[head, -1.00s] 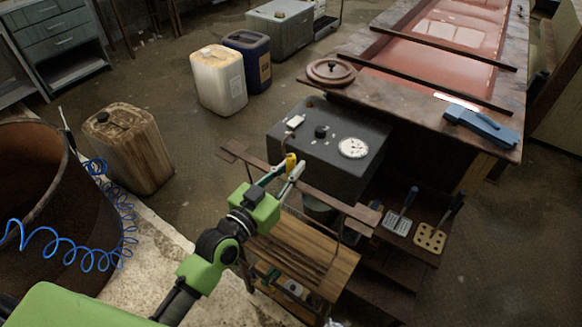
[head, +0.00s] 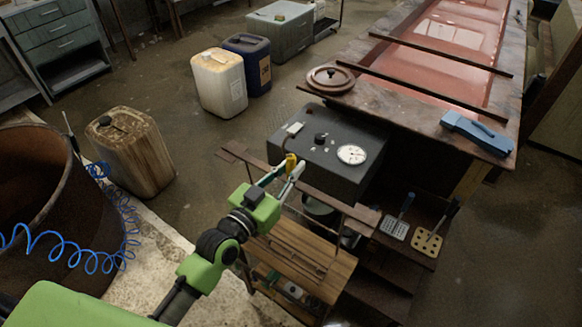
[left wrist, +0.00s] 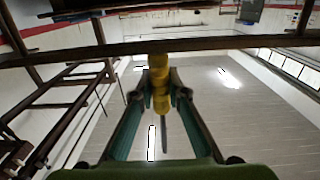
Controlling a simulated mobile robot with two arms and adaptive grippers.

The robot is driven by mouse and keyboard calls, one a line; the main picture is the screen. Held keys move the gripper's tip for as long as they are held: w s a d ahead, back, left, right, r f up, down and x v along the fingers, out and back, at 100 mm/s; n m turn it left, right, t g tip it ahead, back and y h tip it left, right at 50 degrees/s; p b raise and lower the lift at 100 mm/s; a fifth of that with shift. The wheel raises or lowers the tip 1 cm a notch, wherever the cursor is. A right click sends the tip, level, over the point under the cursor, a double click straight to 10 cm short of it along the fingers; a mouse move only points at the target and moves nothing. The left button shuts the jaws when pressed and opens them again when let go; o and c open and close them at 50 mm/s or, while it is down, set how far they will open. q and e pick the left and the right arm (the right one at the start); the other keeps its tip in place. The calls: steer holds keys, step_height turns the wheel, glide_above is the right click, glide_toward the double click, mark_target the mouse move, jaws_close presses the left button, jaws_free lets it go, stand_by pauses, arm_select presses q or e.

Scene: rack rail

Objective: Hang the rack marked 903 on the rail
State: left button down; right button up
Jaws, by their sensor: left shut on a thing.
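My left gripper (head: 281,175) is shut on a yellow grip (head: 291,163), in front of the dark grey control box. The grip also shows between the fingers in the left wrist view (left wrist: 160,85). A long brown flat bar (head: 335,199) runs crosswise just beyond the fingers, with thin rods hanging below it; it looks like the rack being held, raised above the wooden stand. In the left wrist view a dark bar (left wrist: 230,43) crosses behind the grip. No number 903 is readable. I cannot tell which piece is the rail. My right gripper is not in view.
The control box (head: 325,150) with a dial stands beside the tank of red liquid (head: 440,45), which dark bars cross. The slatted wooden stand (head: 300,255) is below the gripper. A rusty drum (head: 30,200) with blue coiled hose and a brown canister (head: 130,150) stand left.

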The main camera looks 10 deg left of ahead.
arm_select(q)
steer(key=shift+r, duration=0.1)
steer(key=shift+p+v, duration=0.4)
steer(key=shift+v, duration=1.1)
steer(key=shift+p+v, duration=0.5)
steer(key=shift+v, duration=2.5)
